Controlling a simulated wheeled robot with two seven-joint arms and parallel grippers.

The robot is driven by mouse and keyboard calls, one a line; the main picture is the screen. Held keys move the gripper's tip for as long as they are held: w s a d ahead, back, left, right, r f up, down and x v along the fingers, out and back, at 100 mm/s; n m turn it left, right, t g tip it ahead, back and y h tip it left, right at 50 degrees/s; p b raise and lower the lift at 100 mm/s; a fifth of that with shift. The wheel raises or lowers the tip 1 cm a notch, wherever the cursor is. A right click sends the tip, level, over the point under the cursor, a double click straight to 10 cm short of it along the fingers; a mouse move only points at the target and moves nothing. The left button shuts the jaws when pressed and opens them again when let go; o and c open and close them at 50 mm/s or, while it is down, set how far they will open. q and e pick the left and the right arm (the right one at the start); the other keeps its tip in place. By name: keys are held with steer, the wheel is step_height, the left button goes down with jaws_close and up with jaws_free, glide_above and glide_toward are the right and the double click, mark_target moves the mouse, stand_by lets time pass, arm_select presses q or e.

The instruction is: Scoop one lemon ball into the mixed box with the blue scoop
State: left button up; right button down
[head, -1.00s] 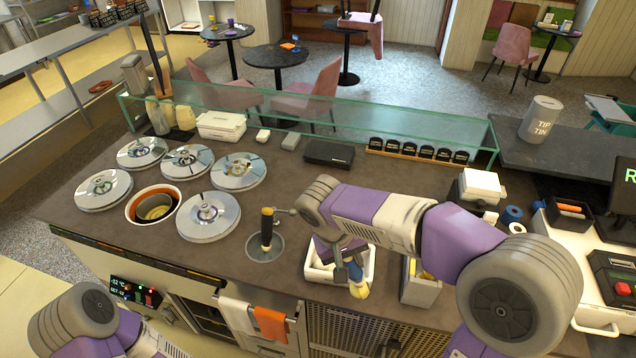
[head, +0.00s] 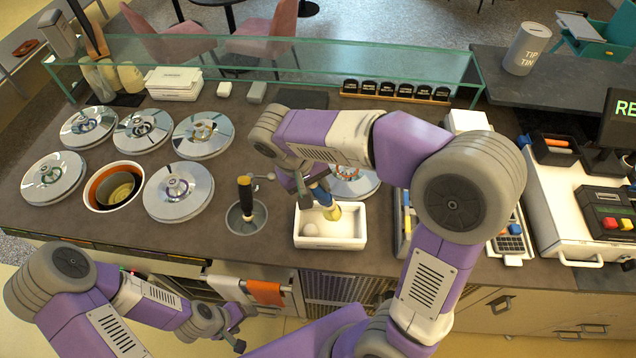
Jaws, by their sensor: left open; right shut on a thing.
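My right gripper (head: 308,188) is shut on the blue scoop (head: 321,193), whose handle tilts down. A yellow lump (head: 331,212) shows at the scoop's lower end, over the right part of the white open box (head: 332,243); I cannot tell whether it touches the box. A whitish ball (head: 311,230) lies in the left part of the box. One well (head: 113,187) is uncovered, with an orange inner rim and a yellowish bottom. My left gripper (head: 237,328) is open and empty in front of the counter.
Several silver lids, one of them (head: 178,191), cover the other wells. Another lid (head: 352,180) lies behind the box. A black-handled scoop (head: 245,195) stands in a round dipper well (head: 246,216). A glass guard (head: 290,65) runs along the back.

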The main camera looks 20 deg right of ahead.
steer(key=a+f+h+b, duration=0.2)
steer(key=a+f+h, duration=0.3)
steer(key=a, duration=0.1)
steer(key=shift+w+a+f, duration=0.15)
steer(key=shift+w+a, duration=0.05)
stand_by(1.4)
step_height(320, 180, up, 6)
steer(key=p, duration=0.4)
stand_by(0.4)
